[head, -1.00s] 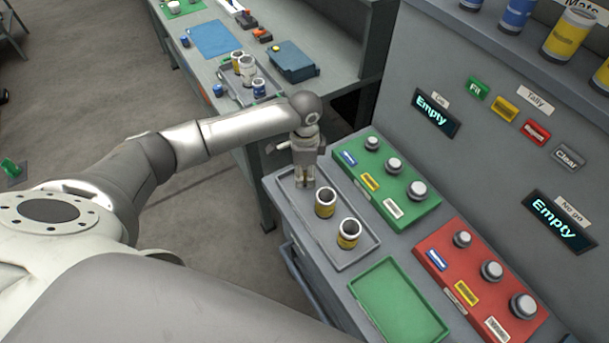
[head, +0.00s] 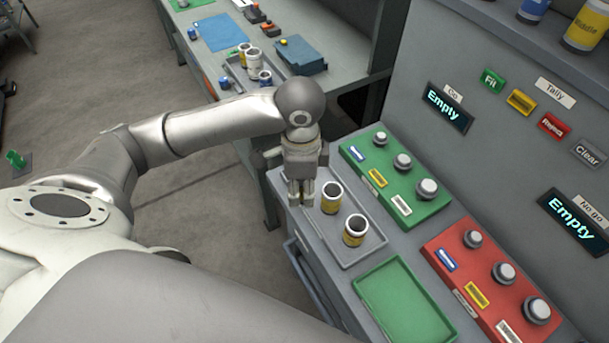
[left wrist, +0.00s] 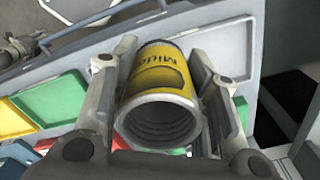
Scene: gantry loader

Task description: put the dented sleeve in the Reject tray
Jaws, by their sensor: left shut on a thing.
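In the left wrist view my left gripper (left wrist: 168,112) is shut on a sleeve (left wrist: 166,72) with a yellow band reading "Midd…". Its threaded open end faces the camera, and a darker rounded patch shows on the band. In the head view my left gripper (head: 302,197) points down over the far left end of a grey tray (head: 345,262); the held sleeve is mostly hidden there. Two yellow-banded sleeves, one (head: 332,197) and another (head: 354,230), stand upright in that tray. I see no tray marked Reject. My right gripper is not in view.
An empty green tray (head: 405,303) lies nearer on the bench. Green (head: 396,172) and red (head: 490,280) gauge blocks with plugs stand to the right. A panel has a red Reject button (head: 551,125) and two displays reading Empty. A back table holds more cans.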

